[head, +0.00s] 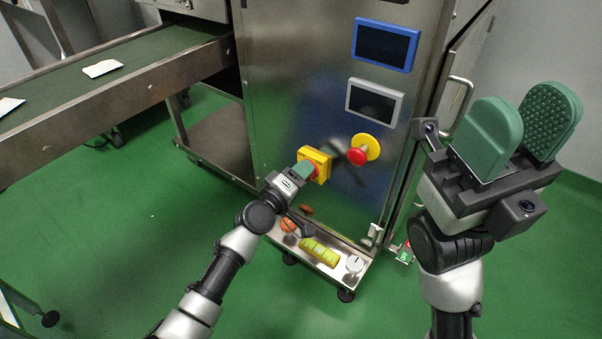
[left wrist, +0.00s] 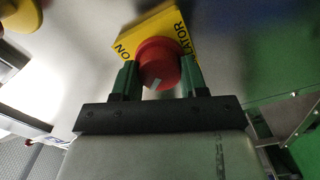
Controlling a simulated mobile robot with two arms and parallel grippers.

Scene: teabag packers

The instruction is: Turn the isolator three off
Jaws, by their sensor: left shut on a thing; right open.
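The isolator is a yellow box (head: 317,158) with a red rotary knob (head: 313,171) on the front of the steel cabinet. In the left wrist view its yellow plate (left wrist: 152,32) shows "ON" and part of "ISOLATOR", and its red knob (left wrist: 158,64) has a pale mark near its lower edge. My left gripper (head: 303,170) is at the knob; in the left wrist view its green fingers (left wrist: 158,80) are on both sides of the knob, shut on it. My right gripper (head: 518,130) is open and empty, raised at the right, away from the isolator.
A red emergency button on a yellow disc (head: 364,149) is right of the isolator. A blue-framed screen (head: 385,45) and a grey-framed screen (head: 374,102) are above. A door handle (head: 460,108) is at the right. A conveyor (head: 120,75) with white packets is at the left.

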